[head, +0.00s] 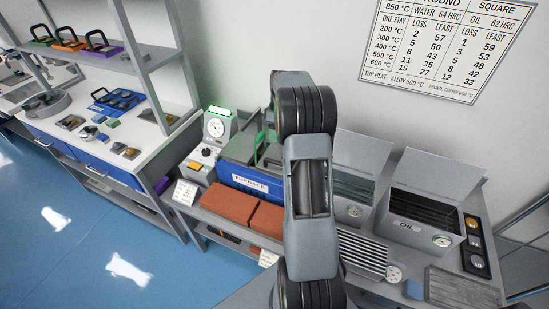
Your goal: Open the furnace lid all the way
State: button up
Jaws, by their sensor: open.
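The furnace (228,171) is a blue box with a white "FURNACE" label on its front, left of the middle of the head view. Its grey-blue top (238,147) shows in part. A slim grey-green piece stands at the right of the top, and I cannot tell whether it is a lid handle or something else. My arm crosses the middle of the view and covers the furnace's right side. I cannot make out my gripper; it seems hidden behind the arm. How far the lid is open is not clear.
A white control unit with a dial (215,128) stands left of the furnace. Orange-brown bricks (228,207) lie in front. An oil tank (423,214) with a raised lid stands at the right. A shelved workbench (150,140) is at the left. Blue floor (80,235) is clear.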

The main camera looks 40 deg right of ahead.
aim_at(274, 160)
jog(key=f, duration=0.3)
jog(key=a+f, duration=0.1)
jog(key=f, duration=0.3)
jog(key=s+a+f+p, duration=0.1)
jog(key=f, duration=0.2)
jog(key=shift+f, duration=0.25)
grip_shut()
